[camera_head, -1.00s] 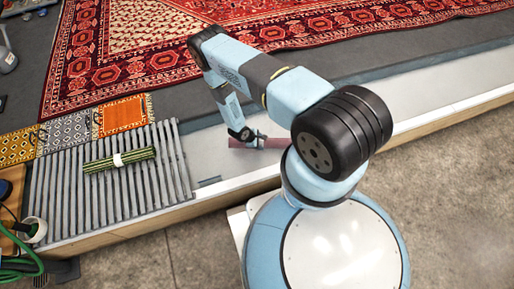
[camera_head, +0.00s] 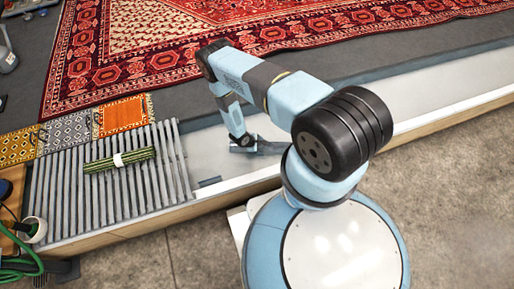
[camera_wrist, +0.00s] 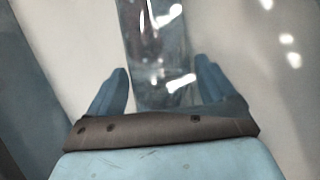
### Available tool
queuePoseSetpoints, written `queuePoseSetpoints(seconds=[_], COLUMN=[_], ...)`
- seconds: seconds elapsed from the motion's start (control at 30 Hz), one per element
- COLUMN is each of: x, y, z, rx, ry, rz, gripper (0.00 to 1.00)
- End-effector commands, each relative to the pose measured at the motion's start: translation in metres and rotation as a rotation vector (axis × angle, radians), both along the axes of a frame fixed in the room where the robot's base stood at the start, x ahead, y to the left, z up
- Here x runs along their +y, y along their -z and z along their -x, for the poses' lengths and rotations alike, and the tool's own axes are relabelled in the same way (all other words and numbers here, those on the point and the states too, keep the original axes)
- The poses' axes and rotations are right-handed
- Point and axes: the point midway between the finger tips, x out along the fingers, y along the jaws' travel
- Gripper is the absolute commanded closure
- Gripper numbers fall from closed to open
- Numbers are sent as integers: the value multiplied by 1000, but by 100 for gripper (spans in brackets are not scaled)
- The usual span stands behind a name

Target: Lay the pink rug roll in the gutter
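The pink rug roll does not show in either current view. My gripper (camera_head: 243,146) is low in the pale gutter (camera_head: 410,103), just right of the slatted grating. In the wrist view, the two blue fingers of my gripper (camera_wrist: 161,82) stand apart. A shiny blue-grey strip (camera_wrist: 158,45) with bright glints lies between and beyond them. In the head view a dark grey strip (camera_head: 271,148) extends right from my gripper. I cannot tell whether these strips are the roll, a reflection or something else. No pink shows between the fingers.
A green tied bundle (camera_head: 119,159) lies on the grey slatted grating (camera_head: 62,205) to the left. Small mats (camera_head: 124,114) and a large red patterned rug (camera_head: 150,55) lie behind the gutter. A green hose (camera_head: 25,266) is at lower left. The gutter is clear to the right.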

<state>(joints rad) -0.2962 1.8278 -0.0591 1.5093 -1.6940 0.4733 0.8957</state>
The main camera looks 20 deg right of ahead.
Motion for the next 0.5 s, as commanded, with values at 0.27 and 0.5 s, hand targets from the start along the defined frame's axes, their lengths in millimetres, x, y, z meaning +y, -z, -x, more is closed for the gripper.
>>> queuePoseSetpoints(seconds=[0.27, 0.5], x=[0, 10], y=[0, -17], z=[0, -1], rx=[0, -2], ry=[0, 0], rz=[0, -1], gripper=[12, 12])
